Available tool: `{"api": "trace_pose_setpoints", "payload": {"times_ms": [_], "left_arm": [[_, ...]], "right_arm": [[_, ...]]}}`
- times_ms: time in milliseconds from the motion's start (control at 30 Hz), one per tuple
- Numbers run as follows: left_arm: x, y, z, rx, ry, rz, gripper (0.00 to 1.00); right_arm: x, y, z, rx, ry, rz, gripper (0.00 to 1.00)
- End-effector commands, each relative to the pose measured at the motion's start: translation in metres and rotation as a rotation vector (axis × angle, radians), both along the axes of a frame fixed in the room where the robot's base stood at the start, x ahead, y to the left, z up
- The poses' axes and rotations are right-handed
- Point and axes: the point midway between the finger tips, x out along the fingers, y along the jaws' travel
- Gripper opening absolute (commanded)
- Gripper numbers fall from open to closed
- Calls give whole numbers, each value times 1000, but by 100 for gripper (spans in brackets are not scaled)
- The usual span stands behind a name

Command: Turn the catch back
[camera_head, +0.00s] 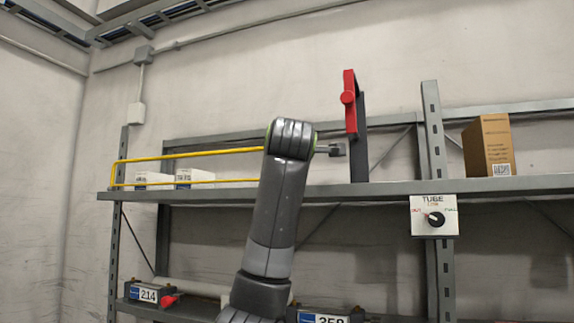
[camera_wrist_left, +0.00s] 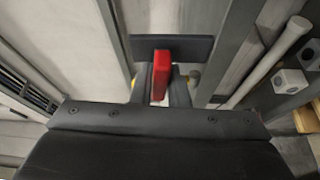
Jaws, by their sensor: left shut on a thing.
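In the head view my left arm rises in front of the shelf, and its wrist hides the gripper. In the left wrist view my left gripper (camera_wrist_left: 162,90) is shut on a red piece (camera_wrist_left: 161,72), with a dark plate (camera_wrist_left: 195,46) just beyond it. In the head view a red lever (camera_head: 350,105) with a round red knob stands upright on a dark post (camera_head: 361,155), right of my wrist. I cannot tell whether the held red piece is part of this lever. A small grey block (camera_head: 337,149) shows between my wrist and the post. My right gripper is not in view.
A yellow rail (camera_head: 200,155) runs along the grey shelf (camera_head: 385,189) and passes behind my wrist. White boxes (camera_head: 195,176) and a brown carton (camera_head: 489,146) stand on the shelf. A dial panel (camera_head: 433,216) hangs on the upright. Numbered units (camera_head: 150,294) sit below.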

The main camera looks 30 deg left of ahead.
Motion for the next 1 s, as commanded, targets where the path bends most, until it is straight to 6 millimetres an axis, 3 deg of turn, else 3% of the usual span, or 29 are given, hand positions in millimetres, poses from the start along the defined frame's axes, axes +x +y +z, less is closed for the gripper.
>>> {"api": "trace_pose_setpoints", "payload": {"times_ms": [300,800,833,933,1000], "left_arm": [[0,0,-1,-98,-22,0,0],[0,0,-2,-113,-24,-1,0],[0,0,-2,-113,-24,-1,18],[1,0,-2,-113,-25,-1,31],[0,0,-1,-113,-25,-1,35]], "right_arm": [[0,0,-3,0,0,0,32],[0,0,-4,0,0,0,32],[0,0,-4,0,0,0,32],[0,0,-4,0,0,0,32],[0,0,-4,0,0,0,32]]}}
